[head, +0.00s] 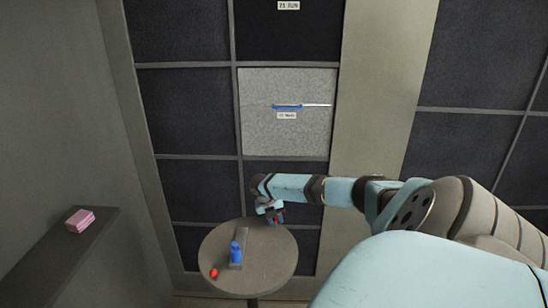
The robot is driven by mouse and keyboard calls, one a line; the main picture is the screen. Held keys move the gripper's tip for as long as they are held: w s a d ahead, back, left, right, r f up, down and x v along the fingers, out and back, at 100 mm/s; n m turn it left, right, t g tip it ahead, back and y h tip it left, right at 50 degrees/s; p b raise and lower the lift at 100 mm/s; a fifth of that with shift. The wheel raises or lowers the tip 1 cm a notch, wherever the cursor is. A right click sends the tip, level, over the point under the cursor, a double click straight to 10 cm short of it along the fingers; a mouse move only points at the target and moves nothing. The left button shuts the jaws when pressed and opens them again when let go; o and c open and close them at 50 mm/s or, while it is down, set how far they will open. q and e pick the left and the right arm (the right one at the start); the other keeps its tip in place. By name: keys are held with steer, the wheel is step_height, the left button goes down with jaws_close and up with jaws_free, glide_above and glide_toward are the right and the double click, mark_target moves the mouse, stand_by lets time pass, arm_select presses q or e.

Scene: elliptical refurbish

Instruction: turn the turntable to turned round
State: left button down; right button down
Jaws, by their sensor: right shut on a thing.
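The turntable (273,262) appears to be the round grey-brown top on a single leg at the lower middle of the head view. A small red piece (214,272) sits near its front left rim. My right gripper (274,216) is at the far right rim of the top, shut on a small red thing (277,220) that it mostly hides. My left gripper is not in view.
A blue object (236,252) stands on a grey bar (242,236) across the round top. A dark shelf (58,255) with a pink block (80,220) is at left. A panelled wall (190,110) with a blue-handled tool (288,107) stands behind.

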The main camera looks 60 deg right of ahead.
steer(key=shift+w, duration=0.2)
stand_by(0.3)
steer(key=c, duration=0.9)
jaws_free()
steer(key=b+v, duration=0.1)
steer(key=v, duration=1.3)
steer(key=shift+f, duration=0.15)
